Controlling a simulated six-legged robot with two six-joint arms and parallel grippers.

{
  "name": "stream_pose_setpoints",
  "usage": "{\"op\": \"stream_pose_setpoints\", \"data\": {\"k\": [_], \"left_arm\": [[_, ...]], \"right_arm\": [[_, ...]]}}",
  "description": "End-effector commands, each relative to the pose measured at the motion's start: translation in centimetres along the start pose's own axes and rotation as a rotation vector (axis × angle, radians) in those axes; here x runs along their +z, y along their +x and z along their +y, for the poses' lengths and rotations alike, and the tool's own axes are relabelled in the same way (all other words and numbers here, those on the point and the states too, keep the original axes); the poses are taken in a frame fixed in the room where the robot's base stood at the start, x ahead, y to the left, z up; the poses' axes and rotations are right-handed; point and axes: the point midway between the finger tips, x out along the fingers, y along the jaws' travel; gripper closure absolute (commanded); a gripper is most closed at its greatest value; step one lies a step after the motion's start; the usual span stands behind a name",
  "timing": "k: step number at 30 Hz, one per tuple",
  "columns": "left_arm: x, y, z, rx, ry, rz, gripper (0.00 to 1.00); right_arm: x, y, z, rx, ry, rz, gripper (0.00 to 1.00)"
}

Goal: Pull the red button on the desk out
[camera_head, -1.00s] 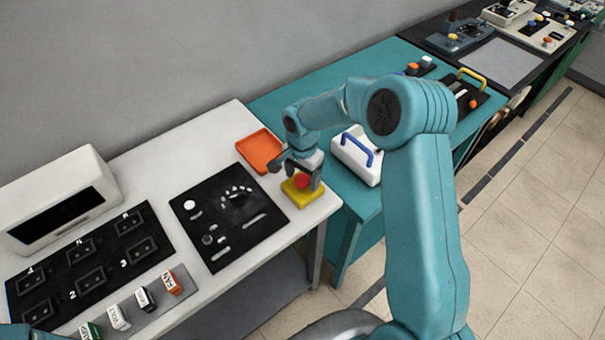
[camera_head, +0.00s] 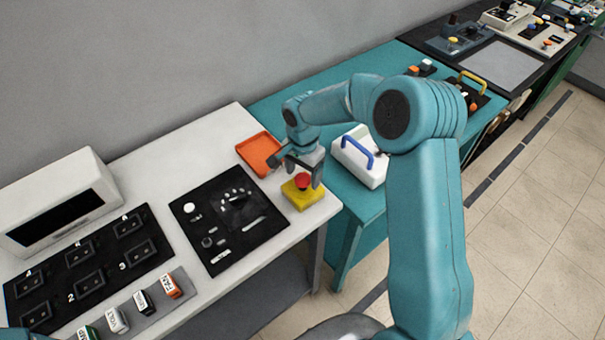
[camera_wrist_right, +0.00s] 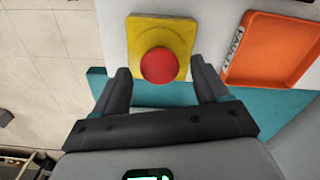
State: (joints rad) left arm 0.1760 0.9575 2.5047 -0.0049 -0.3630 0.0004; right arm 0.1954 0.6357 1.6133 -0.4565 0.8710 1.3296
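The red button (camera_head: 302,180) sits on a yellow square base (camera_head: 303,196) near the right end of the white desk (camera_head: 322,211). In the right wrist view the round red button (camera_wrist_right: 161,66) shows whole on its yellow base (camera_wrist_right: 160,31). My right gripper (camera_head: 300,171) is above the button, fingers pointing down. In the right wrist view its fingers (camera_wrist_right: 162,84) are spread wide, one to each side of the button, with gaps between; it looks empty. My left gripper is not in view; only a bit of teal shows at the lower left edge.
An orange tray (camera_head: 257,153) lies behind the button. A black panel (camera_head: 216,256) with small parts lies to the left. A white box with a blue handle (camera_head: 349,164) stands on the teal table at right. Small labelled blocks (camera_head: 145,301) line the front left.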

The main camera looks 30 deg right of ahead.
Motion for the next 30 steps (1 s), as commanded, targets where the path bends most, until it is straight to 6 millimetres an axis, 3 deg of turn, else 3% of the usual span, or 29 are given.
{"op": "stream_pose_setpoints", "data": {"k": [7,11,24,30], "left_arm": [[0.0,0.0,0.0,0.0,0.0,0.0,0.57],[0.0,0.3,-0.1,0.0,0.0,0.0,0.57],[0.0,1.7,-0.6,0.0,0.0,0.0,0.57],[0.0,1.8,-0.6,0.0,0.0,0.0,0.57]], "right_arm": [[0.1,0.0,0.0,0.002,-0.001,-0.002,0.27],[0.1,-1.0,-0.1,-0.001,-0.001,0.0,0.27],[0.0,-12.0,0.0,-0.005,0.0,0.001,0.27],[0.0,-15.3,0.0,-0.001,-0.001,-0.001,0.27]]}}
